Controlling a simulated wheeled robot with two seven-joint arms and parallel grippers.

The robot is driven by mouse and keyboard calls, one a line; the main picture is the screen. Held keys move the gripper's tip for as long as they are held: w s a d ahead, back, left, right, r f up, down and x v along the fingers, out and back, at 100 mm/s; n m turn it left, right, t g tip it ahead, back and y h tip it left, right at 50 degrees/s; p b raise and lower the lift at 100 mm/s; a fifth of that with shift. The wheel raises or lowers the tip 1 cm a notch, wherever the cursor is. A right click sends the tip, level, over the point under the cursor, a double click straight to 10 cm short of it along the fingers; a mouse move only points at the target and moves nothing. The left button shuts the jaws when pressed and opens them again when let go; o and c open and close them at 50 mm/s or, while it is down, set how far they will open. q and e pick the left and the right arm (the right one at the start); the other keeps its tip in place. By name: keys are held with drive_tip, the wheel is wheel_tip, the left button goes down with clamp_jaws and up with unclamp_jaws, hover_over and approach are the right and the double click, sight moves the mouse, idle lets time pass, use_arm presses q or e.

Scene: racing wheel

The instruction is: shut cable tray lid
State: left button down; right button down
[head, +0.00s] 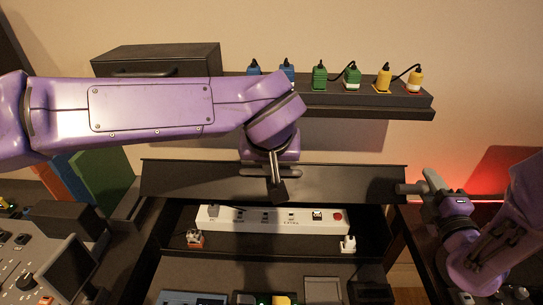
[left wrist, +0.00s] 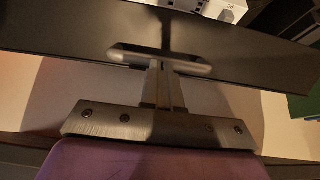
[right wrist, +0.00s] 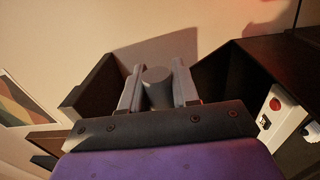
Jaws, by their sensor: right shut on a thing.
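The cable tray lid (head: 345,184) is a long dark panel standing raised along the back of the open tray. A grey bar handle (left wrist: 190,67) is on it. My left gripper (head: 278,190) is shut with its fingertips at the handle and lid; it also shows in the left wrist view (left wrist: 163,66). I cannot tell whether they touch. My right gripper (head: 412,188) is shut on a grey cylinder (right wrist: 157,88) at the right end of the lid. The white power strip (head: 270,219) lies in the tray below the lid.
A shelf (head: 400,99) with blue, green and yellow plugs runs above the lid, beside a dark box (head: 160,55). A control panel (head: 40,265) stands at the left. Plugs (head: 348,243) sit at the tray front.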

use_arm(q)
drive_tip(key=shift+s+f, duration=0.15)
drive_tip(key=shift+f, duration=0.25)
use_arm(e)
drive_tip(key=c, duration=1.2)
unclamp_jaws()
drive_tip(key=shift+w+d+r, duration=0.1)
drive_tip(key=shift+d+r, duration=0.05)
drive_tip(key=shift+r, duration=0.35)
use_arm(q)
drive_tip(key=shift+s, duration=0.1)
use_arm(e)
drive_tip(key=shift+o, duration=1.4)
use_arm(q)
drive_tip(key=shift+r, duration=0.15)
drive_tip(key=shift+a+r, duration=0.1)
use_arm(e)
drive_tip(key=shift+f, duration=0.15)
